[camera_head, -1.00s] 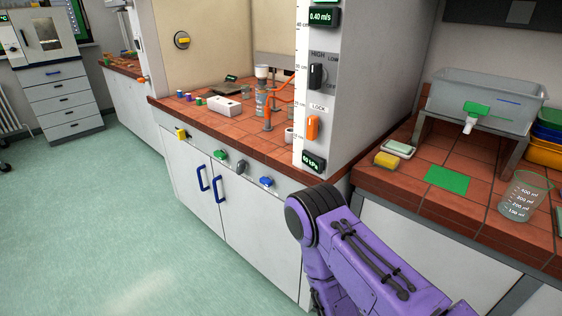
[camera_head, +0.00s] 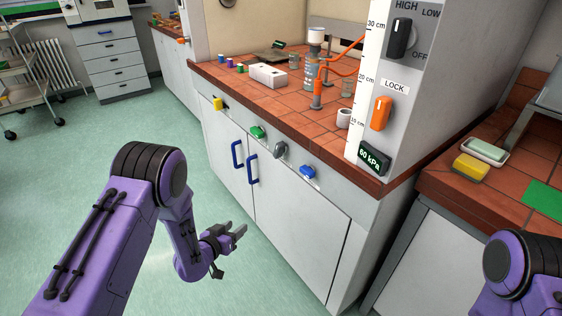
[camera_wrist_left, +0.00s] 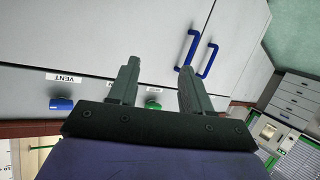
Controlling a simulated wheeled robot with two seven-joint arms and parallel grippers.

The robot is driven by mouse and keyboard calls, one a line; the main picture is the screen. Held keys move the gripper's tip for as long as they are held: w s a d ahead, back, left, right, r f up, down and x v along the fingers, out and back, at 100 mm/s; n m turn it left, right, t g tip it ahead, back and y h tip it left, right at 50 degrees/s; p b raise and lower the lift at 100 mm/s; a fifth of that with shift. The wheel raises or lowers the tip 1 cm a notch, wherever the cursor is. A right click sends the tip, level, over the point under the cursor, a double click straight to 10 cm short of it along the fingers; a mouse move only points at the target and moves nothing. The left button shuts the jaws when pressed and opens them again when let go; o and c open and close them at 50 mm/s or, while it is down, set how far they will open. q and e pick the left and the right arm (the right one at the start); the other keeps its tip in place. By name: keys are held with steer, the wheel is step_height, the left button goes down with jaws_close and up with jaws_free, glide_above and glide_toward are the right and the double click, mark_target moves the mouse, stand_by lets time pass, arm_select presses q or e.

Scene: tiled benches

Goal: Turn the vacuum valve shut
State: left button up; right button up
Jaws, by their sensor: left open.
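Several valve knobs sit along the front panel under the bench edge: yellow (camera_head: 217,103), green (camera_head: 257,132), grey (camera_head: 280,149) and blue (camera_head: 307,171). Which is the vacuum valve I cannot tell; only a VENT label beside the blue knob (camera_wrist_left: 62,104) is readable, upside down in the left wrist view. The green knob (camera_wrist_left: 152,104) shows there between the fingers; the grey one seems hidden by my gripper. My left gripper (camera_head: 240,231) is open and empty, below and left of the knobs, apart from them. My right gripper is out of view; only its arm shows.
Blue door handles (camera_head: 244,162) stick out from the cabinet below the knobs. A display (camera_head: 374,159) reads 60 kPa beneath an orange LOCK switch (camera_head: 381,113). Bottles and a white box (camera_head: 269,75) stand on the tiled bench.

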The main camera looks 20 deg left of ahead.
arm_select(q)
steer(key=w+r+m+t+h+b, duration=0.2)
steer(key=w+r+m+h, duration=0.3)
steer(key=w, duration=0.4)
steer(key=m+g+h, duration=0.1)
steer(key=m+h, duration=0.3)
steer(key=m, duration=0.3)
glide_toward(275, 152)
steer(key=x, duration=0.9)
steer(key=shift+w+d+b, duration=0.2)
steer(key=shift+w+b, duration=0.1)
steer(key=shift+b, duration=0.05)
jaws_close()
steer(key=shift+s, duration=0.1)
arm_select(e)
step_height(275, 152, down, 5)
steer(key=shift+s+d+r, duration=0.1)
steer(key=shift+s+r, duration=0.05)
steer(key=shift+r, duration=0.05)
